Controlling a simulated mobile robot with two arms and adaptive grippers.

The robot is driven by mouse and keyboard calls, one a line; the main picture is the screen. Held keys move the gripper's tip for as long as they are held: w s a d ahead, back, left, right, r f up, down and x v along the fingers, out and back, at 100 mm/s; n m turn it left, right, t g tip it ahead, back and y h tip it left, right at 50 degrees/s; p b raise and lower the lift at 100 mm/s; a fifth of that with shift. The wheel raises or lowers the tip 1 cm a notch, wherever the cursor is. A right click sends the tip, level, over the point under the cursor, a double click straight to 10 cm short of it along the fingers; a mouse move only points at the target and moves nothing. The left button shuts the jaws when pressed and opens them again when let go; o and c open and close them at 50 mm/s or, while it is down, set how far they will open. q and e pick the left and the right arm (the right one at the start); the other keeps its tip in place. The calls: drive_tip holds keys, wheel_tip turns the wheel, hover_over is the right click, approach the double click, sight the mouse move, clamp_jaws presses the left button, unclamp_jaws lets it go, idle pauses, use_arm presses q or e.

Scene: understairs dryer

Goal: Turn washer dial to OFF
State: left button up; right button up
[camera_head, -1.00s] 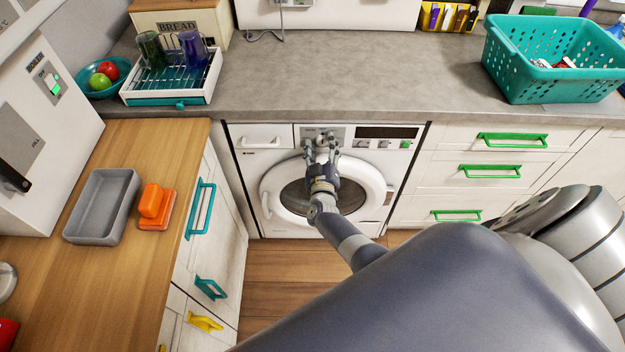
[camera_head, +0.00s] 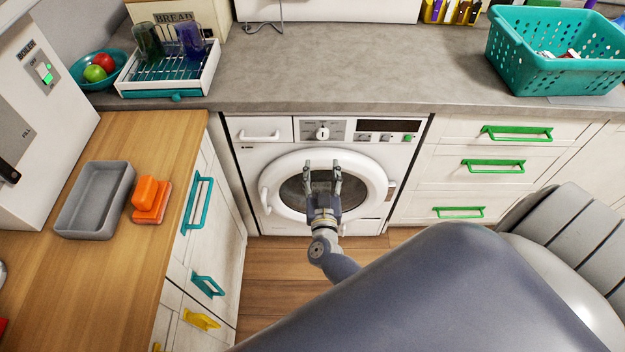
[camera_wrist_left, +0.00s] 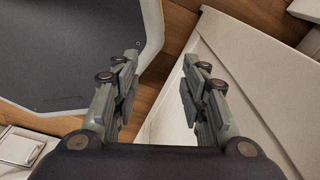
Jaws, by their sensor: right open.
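The washer (camera_head: 250,172) is a white front-loader under the grey counter. Its dial (camera_head: 322,132) is a round white knob on a grey panel, now in plain view; its marks are too small to read. My right gripper (camera_head: 322,166) is open and empty in front of the round door, below the dial and apart from it, fingers pointing up toward the panel. My left gripper (camera_wrist_left: 158,88) shows only in the left wrist view, with its fingers apart and nothing between them.
A detergent drawer (camera_head: 262,131) is left of the dial; a dark display (camera_head: 388,125) and small buttons are right of it. Cabinets with green handles (camera_head: 493,166) and teal handles (camera_head: 199,208) flank the washer. A teal basket (camera_head: 550,77) stands on the counter.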

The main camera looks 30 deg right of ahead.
drive_tip(key=s+a+f+n+g+y, duration=0.1)
drive_tip(key=s+a+f+n+y, duration=0.1)
drive_tip(key=f, duration=0.6)
drive_tip(key=s+a+f+n+g+y+b, duration=0.1)
drive_tip(key=s+a+f+y, duration=0.3)
drive_tip(key=f, duration=0.5)
drive_tip(key=s+a+f+n+g+y+b, duration=0.1)
drive_tip(key=s+a+f+n+g+y, duration=0.1)
drive_tip(key=s+f, duration=0.4)
wheel_tip(320, 180, down, 2)
drive_tip(key=shift+s+a+f+n+g+y, duration=0.2)
drive_tip(key=shift+a+n+g+y, duration=0.15)
drive_tip(key=shift+a+n, duration=0.65)
drive_tip(key=shift+w+a, duration=0.1)
drive_tip(key=shift+a, duration=0.05)
drive_tip(key=s+f+g, duration=0.3)
drive_tip(key=s+f, duration=0.2)
drive_tip(key=s, duration=0.5)
drive_tip(key=s+d+f+n+g, duration=0.1)
drive_tip(key=s+f+g, duration=0.2)
drive_tip(key=s, duration=0.7)
drive_tip(key=s+d+f+g, duration=0.1)
drive_tip(key=s+f+g, duration=0.2)
drive_tip(key=s+f, duration=0.3)
drive_tip(key=s, duration=0.5)
drive_tip(key=shift+d+f+g, duration=0.25)
drive_tip(key=shift+f+g, duration=0.1)
